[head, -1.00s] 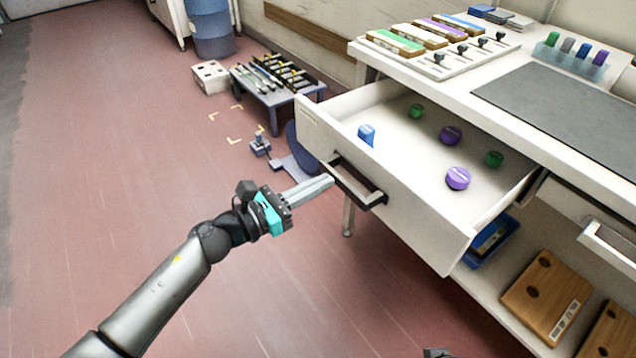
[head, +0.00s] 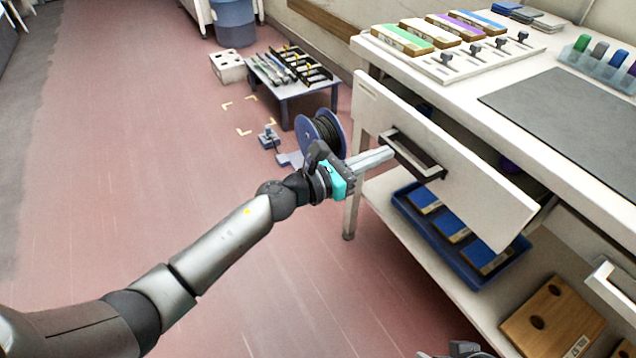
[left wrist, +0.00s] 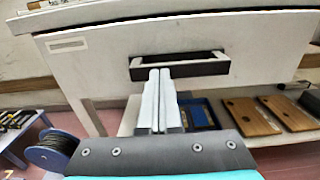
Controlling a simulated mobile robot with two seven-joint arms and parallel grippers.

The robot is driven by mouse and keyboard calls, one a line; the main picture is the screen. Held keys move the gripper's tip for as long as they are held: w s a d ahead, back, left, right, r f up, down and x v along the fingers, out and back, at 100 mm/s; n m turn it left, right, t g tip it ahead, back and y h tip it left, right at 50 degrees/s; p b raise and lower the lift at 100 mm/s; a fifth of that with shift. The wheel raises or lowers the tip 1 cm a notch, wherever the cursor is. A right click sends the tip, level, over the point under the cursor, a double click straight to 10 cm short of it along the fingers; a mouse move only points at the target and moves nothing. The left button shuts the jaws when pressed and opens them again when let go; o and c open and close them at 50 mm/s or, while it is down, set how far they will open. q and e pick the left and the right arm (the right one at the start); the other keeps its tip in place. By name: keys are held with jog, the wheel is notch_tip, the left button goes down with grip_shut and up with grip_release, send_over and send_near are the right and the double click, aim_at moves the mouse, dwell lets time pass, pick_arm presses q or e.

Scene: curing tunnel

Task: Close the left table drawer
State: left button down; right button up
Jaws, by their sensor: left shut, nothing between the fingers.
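The left table drawer (head: 480,190) is white and stands partly open, its front standing out from the table; a dark gap shows above its front edge. In the left wrist view its front (left wrist: 250,45) fills the upper part. Only a small part of what looks like my right gripper shows at the bottom edge.
The white table (head: 545,100) holds colored blocks, a grey mat (head: 570,110) and a vial rack. Under the drawer, a blue tray (head: 440,235) and wooden boards sit on the shelf. A cable spool (head: 320,135) stands behind my left gripper. The red floor at left is clear.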

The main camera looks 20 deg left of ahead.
aim_at(405, 145)
pick_arm(q)
jog(key=b+x, duration=0.1)
jog(key=x, duration=0.4)
jog(key=shift+w+d, duration=0.2)
jog(key=shift+w+d+b, duration=0.3)
jog(key=shift+w+d, duration=0.05)
jog(key=shift+r, duration=0.15)
pick_arm(e)
jog(key=shift+t, duration=0.4)
jog(key=r, duration=0.4)
jog(key=shift+s+a, duration=0.2)
jog(key=shift+s, duration=0.05)
pick_arm(q)
jog(key=shift+r, duration=0.1)
